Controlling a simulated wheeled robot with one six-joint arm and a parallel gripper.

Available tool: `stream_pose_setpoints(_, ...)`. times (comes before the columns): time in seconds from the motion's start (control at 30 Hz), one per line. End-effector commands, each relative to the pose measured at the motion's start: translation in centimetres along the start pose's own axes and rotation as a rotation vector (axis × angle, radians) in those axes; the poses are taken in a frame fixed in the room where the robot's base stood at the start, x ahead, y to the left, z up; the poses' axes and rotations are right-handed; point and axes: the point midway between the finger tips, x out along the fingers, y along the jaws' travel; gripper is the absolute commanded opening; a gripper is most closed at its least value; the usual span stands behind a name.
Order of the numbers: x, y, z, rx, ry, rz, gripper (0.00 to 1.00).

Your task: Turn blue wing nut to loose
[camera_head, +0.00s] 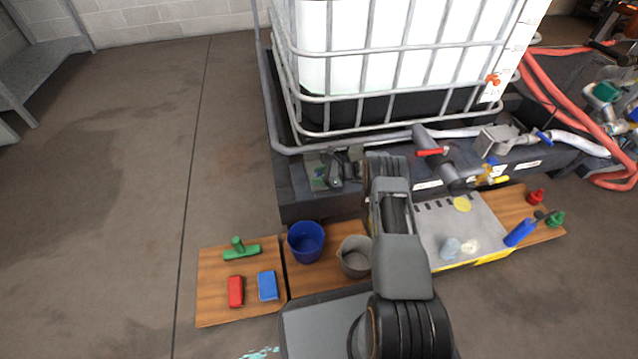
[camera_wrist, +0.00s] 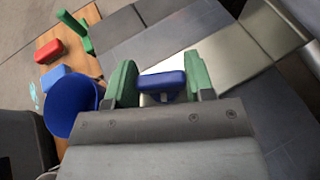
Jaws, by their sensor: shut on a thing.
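The blue wing nut (camera_wrist: 162,84) sits between the two green fingers of my gripper (camera_wrist: 160,76) in the wrist view. The fingers are shut on its two ends, and its wide side runs across the gap. A pale plate shows behind it. In the head view my gripper is small and dark at the front ledge of the tank's base, left of my arm. There the wing nut cannot be made out.
A blue bucket (camera_head: 306,241) and a grey bucket (camera_head: 355,256) stand below the ledge. The left board (camera_head: 212,285) holds a green brush (camera_head: 241,251), a red block (camera_head: 235,291) and a blue block (camera_head: 268,285). Pipes with a red-handled valve (camera_head: 432,151) are at right.

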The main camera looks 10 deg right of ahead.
Motion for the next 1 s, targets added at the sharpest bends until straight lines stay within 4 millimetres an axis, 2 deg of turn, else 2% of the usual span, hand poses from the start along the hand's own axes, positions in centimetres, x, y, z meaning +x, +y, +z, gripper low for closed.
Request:
stream_pose_setpoints(0.03, 0.23, -0.06, -0.51, -0.021, 0.001, 0.040, 0.25)
stream_pose_setpoints(0.4, 0.07, 0.05, -0.06, -0.089, 0.001, 0.215, 0.25)
stream_pose_setpoints(1.0, 0.09, 0.09, 0.00, -0.130, 0.000, 0.317, 0.25)
